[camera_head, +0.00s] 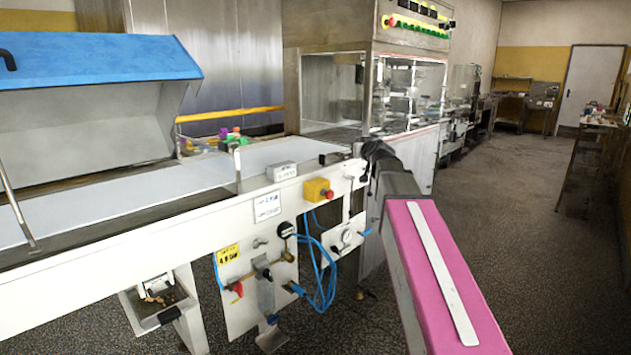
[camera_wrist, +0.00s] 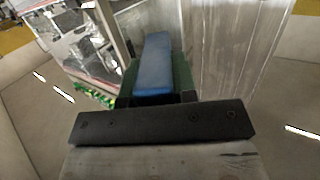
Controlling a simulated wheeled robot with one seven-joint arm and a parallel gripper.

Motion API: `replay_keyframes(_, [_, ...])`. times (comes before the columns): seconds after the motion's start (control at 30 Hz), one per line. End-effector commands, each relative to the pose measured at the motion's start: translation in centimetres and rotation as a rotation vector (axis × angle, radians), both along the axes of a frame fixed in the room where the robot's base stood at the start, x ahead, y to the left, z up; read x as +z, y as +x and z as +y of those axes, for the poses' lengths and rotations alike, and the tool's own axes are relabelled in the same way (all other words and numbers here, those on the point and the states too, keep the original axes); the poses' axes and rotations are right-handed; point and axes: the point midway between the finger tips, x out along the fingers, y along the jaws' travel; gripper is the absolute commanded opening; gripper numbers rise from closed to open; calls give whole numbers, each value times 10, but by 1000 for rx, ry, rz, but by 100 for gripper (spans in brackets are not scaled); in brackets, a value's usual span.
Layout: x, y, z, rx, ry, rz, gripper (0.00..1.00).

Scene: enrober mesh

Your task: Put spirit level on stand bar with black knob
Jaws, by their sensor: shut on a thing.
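My gripper (camera_wrist: 158,99) is shut on a long blue bar with dark green along its sides, which I take for the spirit level (camera_wrist: 155,66). In the wrist view it points away from the dark gripper body. The head view shows the black end of my arm (camera_head: 376,152) beside the right end of the white machine frame, with the level hidden. A round black knob (camera_head: 287,229) sits on the frame's lower panel. I cannot tell for sure which part is the stand bar.
The white conveyor (camera_head: 205,178) has a raised blue-topped cover (camera_head: 100,58) at left. A yellow switch box (camera_head: 318,190), blue hoses (camera_head: 322,280) and a gauge panel (camera_head: 345,238) are on its front. A steel enrober cabinet (camera_head: 400,90) stands behind. The floor (camera_head: 530,210) at right is open.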

Motion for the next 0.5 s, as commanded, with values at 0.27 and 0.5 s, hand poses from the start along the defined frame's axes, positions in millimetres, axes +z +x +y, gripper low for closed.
replay_keyframes(0.27, [-11,0,-22,-162,-2,-2,0])
replay_keyframes(0.5, [-13,-1,-30,-233,-1,-2,0])
